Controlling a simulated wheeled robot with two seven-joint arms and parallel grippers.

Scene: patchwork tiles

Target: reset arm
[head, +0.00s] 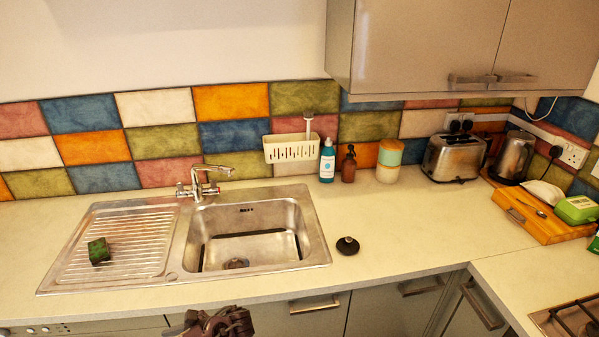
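One dark brown gripper, apparently my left gripper (218,322), shows at the bottom edge, left of the middle. It is in front of the cabinet fronts, below the counter's front edge. Only its upper part is in the picture, and I cannot tell whether its fingers are open or shut. No object can be made out in it. My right gripper is not in view.
The counter (400,225) holds a steel sink (255,250) with a green sponge (98,250) on its drainer. A black plug (347,245) lies right of the sink. Bottles, a toaster (454,157), a kettle (513,155) and a wooden tray (535,225) stand farther right.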

